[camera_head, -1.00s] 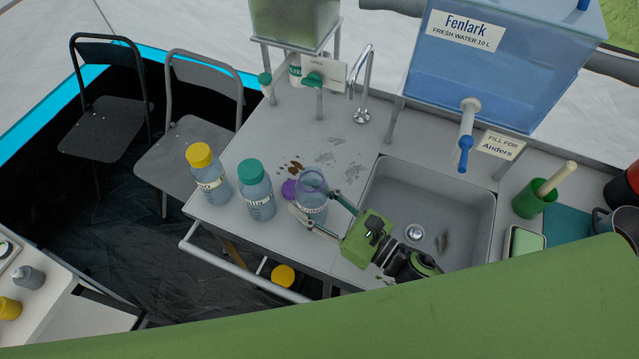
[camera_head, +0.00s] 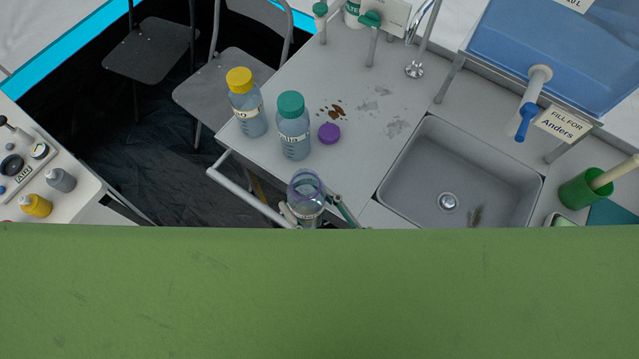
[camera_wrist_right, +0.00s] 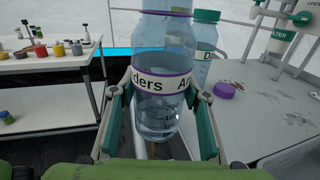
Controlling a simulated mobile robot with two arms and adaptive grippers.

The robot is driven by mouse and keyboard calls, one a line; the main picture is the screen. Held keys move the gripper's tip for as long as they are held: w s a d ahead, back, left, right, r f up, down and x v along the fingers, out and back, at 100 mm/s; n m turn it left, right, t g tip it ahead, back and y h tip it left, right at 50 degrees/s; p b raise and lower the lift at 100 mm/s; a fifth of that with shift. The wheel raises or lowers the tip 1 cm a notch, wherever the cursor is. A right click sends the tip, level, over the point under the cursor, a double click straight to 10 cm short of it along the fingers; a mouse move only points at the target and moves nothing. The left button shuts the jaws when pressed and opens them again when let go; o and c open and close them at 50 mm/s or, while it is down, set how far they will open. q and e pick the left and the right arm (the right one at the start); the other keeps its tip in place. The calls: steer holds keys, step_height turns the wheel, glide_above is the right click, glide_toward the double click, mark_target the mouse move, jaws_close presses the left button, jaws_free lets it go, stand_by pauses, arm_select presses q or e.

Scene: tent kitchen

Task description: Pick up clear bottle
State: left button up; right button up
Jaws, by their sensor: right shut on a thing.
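The clear bottle (camera_head: 306,192) has a purple neck ring, no cap, and a white label band. In the right wrist view the clear bottle (camera_wrist_right: 160,65) stands upright between the fingers, and its label reads partly "ders". My right gripper (camera_wrist_right: 160,118) is shut on it, one green-padded finger on each side. In the head view the fingertips of my right gripper (camera_head: 316,212) show beside the bottle near the counter's front edge; the rest is hidden behind a large green surface. A purple cap (camera_head: 329,133) lies on the counter. My left gripper is not in view.
A yellow-capped bottle (camera_head: 247,103) and a teal-capped bottle (camera_head: 293,126) stand on the counter (camera_head: 345,75) left of the purple cap. A sink (camera_head: 455,170) is at right, with a green cup (camera_head: 583,190) beyond. A side table (camera_head: 75,190) with small bottles is at left.

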steer(key=s+a+b, duration=0.3)
steer(key=s+a, duration=0.2)
steer(key=s, duration=0.3)
steer(key=shift+a+b, duration=0.25)
steer(key=shift+b, duration=0.15)
stand_by(0.6)
